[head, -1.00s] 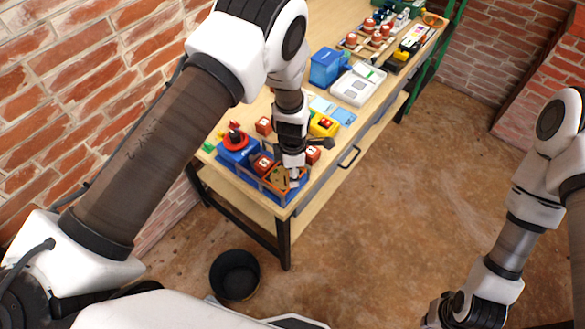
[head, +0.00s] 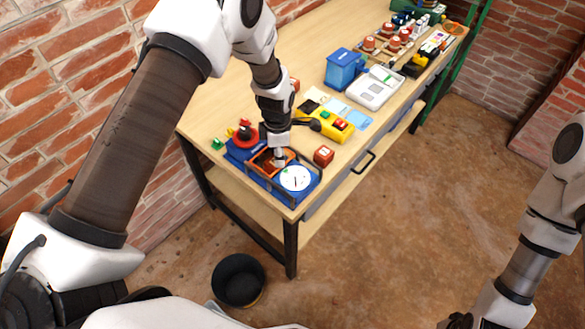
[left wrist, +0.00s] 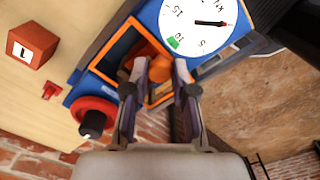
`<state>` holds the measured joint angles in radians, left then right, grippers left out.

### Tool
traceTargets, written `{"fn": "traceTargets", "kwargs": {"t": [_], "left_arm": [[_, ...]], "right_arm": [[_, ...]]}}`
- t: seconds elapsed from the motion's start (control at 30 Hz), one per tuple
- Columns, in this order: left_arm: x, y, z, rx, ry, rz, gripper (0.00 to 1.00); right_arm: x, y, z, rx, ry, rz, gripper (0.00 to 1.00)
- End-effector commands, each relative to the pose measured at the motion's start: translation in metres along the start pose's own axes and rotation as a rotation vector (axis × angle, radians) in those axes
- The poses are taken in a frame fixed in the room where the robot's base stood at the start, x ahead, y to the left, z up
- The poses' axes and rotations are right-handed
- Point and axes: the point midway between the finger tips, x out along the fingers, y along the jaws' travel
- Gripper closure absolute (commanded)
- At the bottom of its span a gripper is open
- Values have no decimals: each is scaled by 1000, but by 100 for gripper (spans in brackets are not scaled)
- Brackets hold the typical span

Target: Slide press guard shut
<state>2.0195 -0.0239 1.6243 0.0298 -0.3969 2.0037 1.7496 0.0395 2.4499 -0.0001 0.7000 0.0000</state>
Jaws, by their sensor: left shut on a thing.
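The press guard (head: 254,160) is an orange-framed sliding panel on a blue press base (head: 312,190) at the near end of the workbench. In the left wrist view the guard (left wrist: 117,47) shows as a rectangular orange frame with an orange knob (left wrist: 160,68). My left gripper (head: 279,162) is shut on that knob; its fingers (left wrist: 160,76) stand on either side of it. A white dial (head: 295,178) with a needle lies uncovered beside the guard, and also shows in the left wrist view (left wrist: 198,24). My right gripper is out of the frame.
A red knob (head: 243,134) stands on the base behind the guard. A red numbered cube (head: 323,155) and a yellow button box (head: 328,124) are near the press. A blue bin (head: 344,70) and white tray (head: 375,88) stand farther back. A black bucket (head: 238,279) is on the floor.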

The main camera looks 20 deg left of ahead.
Motion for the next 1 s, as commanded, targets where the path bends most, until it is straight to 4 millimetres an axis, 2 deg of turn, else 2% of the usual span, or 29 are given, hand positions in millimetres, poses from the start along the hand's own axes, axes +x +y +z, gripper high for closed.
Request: {"fn": "traceTargets", "kwargs": {"t": [0.27,0.3,0.37,0.63,0.73,0.87,1.0], "left_arm": [[-2,4,-2,2,-2,6,100],[-2,4,-1,2,-2,7,67],[-2,4,-1,2,-2,7,49],[-1,3,-2,2,-1,4,49],[-6,3,-2,2,-1,4,49],[-29,4,-2,2,-2,7,49],[-66,4,-2,1,-3,7,49]], "right_arm": [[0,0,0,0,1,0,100],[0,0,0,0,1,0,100],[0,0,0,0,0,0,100],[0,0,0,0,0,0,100],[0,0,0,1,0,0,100],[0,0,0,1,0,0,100],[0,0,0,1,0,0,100]]}}
